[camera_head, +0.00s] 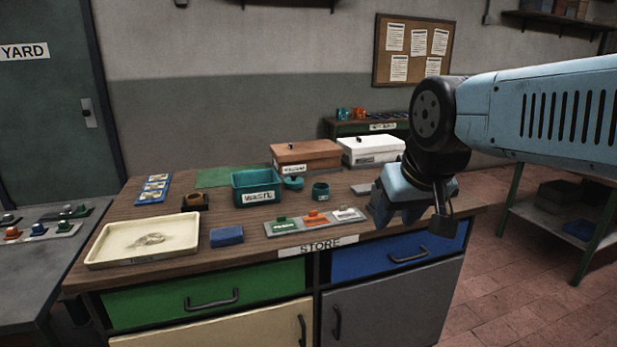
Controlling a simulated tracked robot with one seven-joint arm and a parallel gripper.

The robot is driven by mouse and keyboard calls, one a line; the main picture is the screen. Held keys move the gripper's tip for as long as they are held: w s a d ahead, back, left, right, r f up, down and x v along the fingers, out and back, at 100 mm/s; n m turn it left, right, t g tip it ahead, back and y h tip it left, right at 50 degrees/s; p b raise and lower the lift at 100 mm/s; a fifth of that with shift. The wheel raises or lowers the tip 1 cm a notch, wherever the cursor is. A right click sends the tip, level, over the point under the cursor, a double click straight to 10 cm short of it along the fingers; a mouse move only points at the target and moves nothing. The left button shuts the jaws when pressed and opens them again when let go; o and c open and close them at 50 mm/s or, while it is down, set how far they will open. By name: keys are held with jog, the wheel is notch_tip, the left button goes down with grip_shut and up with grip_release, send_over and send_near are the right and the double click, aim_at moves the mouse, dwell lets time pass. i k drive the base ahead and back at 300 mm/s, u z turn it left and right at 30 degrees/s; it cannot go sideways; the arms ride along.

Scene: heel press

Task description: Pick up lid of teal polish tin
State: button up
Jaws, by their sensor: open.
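A small round teal piece (293,183) with a dark knob on top sits on the wooden bench top, just right of the teal waste bin; it looks like the lid. A short teal tin (320,191) stands to its right, with a dark top that looks open. Whether the knobbed piece rests on anything is too small to tell. My gripper (408,218) is open, pointing down by the bench's right front edge, to the right of the tin and lid and apart from them. I see nothing held in it.
The teal waste bin (256,188) stands left of the lid. Behind are a brown box (305,156) and a white box (372,150). In front lies a grey strip (315,221) with several coloured pieces. A cream tray (146,240) and a blue block (227,236) are farther left.

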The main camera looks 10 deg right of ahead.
aim_at(294, 183)
jog(key=z, duration=0.2)
jog(key=i, duration=1.25)
jog(key=u, duration=0.45)
